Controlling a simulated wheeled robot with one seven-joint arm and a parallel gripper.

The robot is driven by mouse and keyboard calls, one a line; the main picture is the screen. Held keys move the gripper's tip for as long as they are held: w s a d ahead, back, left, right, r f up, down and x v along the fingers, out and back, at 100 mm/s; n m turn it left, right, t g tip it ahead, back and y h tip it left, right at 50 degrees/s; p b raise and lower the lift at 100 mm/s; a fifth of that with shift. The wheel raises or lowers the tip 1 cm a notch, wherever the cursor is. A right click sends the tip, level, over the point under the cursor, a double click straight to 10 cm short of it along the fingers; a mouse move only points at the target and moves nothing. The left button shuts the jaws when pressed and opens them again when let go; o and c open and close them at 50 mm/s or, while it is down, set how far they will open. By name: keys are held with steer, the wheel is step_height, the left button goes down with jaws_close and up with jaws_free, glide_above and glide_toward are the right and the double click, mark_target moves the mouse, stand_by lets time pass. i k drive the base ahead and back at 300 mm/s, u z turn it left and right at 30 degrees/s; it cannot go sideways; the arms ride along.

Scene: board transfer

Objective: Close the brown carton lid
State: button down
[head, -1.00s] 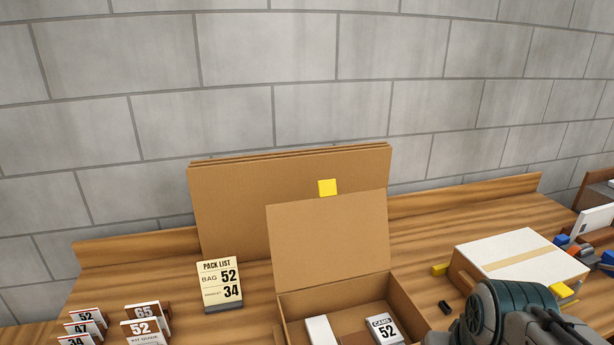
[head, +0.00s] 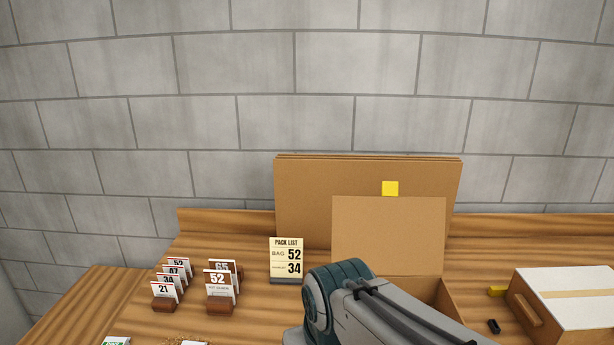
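The brown carton (head: 457,306) stands on the wooden bench with its lid (head: 388,233) raised upright at the back. A yellow tab (head: 390,188) sits at the middle of the lid's top edge. My arm crosses in front of the carton and hides most of its inside. My gripper itself cannot be made out in the head view.
A pack list card (head: 287,258) stands left of the carton. Several numbered cards in wooden holders (head: 220,288) are further left. A white-topped box (head: 578,283) is at the right, with a small black piece (head: 493,326) beside it. Flat cardboard sheets (head: 300,195) lean behind the lid.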

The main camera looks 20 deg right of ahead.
mark_target(393, 235)
steer(key=u, duration=0.65)
steer(key=k, duration=0.35)
steer(key=z, duration=1.45)
steer(key=i, duration=0.5)
steer(key=u, duration=0.05)
